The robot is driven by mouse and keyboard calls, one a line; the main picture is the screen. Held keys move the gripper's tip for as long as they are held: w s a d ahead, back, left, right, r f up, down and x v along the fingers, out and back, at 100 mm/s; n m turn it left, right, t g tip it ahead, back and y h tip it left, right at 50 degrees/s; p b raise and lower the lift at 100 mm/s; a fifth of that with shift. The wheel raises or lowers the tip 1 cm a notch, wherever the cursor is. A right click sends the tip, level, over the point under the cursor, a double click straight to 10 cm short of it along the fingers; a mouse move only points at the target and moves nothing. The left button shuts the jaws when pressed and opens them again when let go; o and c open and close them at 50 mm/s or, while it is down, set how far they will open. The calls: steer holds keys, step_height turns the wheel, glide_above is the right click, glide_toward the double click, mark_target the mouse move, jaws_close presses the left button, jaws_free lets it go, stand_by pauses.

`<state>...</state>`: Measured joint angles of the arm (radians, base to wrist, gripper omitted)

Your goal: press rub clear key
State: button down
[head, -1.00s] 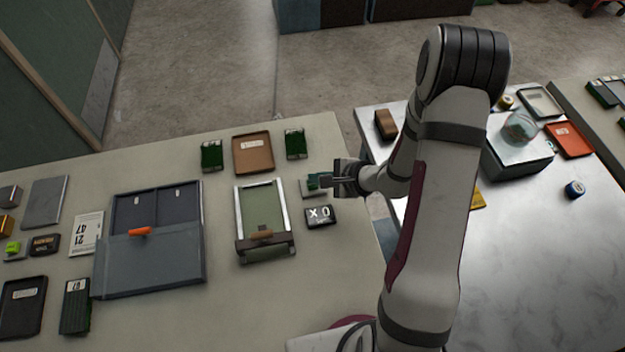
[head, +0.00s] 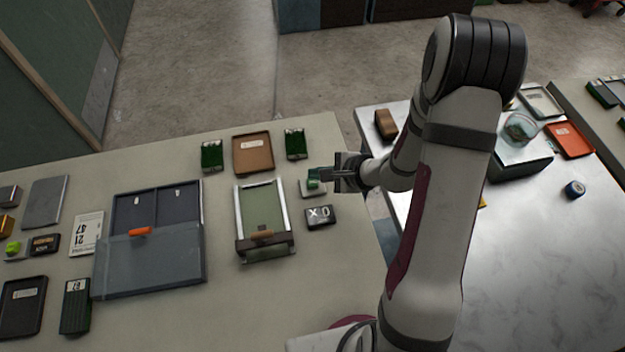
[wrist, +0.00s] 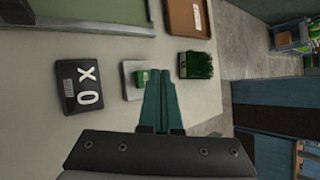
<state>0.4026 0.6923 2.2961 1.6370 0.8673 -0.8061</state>
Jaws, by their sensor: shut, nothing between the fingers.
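The green key (head: 314,178) is a small block on a pale square base (head: 307,190), at the right side of the bench in the head view. In the wrist view the key (wrist: 141,79) has a small white label, and the base (wrist: 129,90) lies just left of my fingers. My gripper (head: 320,174) is shut and empty, its teal fingers (wrist: 157,74) together. They are close to the key and cover part of it in the wrist view. Whether they touch it I cannot tell.
A dark "X 0" counter (head: 320,216) lies just in front of the base. A framed green panel (head: 262,208) stands to its left. A turf block (head: 295,144) and a brown tray (head: 253,153) lie behind. A lime key (head: 12,247) sits at far left.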

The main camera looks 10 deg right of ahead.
mark_target(317, 184)
steer(key=shift+r, duration=2.35)
steer(key=shift+a+r, duration=0.1)
steer(key=s+a+r+n+g+y, duration=0.2)
steer(key=s+a+r+n+g, duration=0.2)
steer(key=s+a+r+n, duration=0.55)
steer(key=s+d+r+n+g+h, duration=0.1)
steer(key=s+d+h, duration=0.2)
steer(key=s, duration=0.5)
steer(key=s+d+r+n+g+h, duration=0.2)
steer(key=s+h, duration=0.1)
steer(key=s, duration=0.5)
steer(key=shift+d, duration=0.4)
